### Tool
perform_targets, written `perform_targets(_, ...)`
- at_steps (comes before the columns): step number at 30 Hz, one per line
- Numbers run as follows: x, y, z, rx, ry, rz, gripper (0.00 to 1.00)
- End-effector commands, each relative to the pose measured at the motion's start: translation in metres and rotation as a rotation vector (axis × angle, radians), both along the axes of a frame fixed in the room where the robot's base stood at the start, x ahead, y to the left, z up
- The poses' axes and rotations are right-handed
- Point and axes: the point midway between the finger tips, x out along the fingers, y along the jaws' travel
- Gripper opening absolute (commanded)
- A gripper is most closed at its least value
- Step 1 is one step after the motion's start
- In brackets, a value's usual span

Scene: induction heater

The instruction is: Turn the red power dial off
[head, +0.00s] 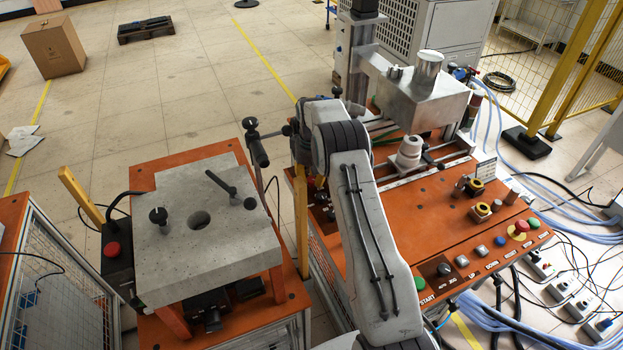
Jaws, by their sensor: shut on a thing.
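The red power dial (318,183) shows as a small red patch at the left end of the orange control bench (420,240), just left of my arm. My arm rises from the bottom of the head view and bends over at its top. My gripper (304,158) points down there, right above the red patch. It is shut on the dial, though my arm links hide most of the jaws and of the dial. The dial's pointer position cannot be seen.
A grey block with a hole (175,240) stands on the orange table at left, with a black T-shaped handle (257,142) near my gripper. A yellow post (301,225) stands between the tables.

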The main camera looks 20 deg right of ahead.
Motion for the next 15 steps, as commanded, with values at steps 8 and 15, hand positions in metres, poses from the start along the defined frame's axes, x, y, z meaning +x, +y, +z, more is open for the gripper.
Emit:
perform_targets(8,-0.0005,0.0003,-0.0015,0.0,0.002,0.002,0.0)
perform_targets(15,-0.0009,0.0004,-0.0034,0.001,0.004,0.061,0.0)
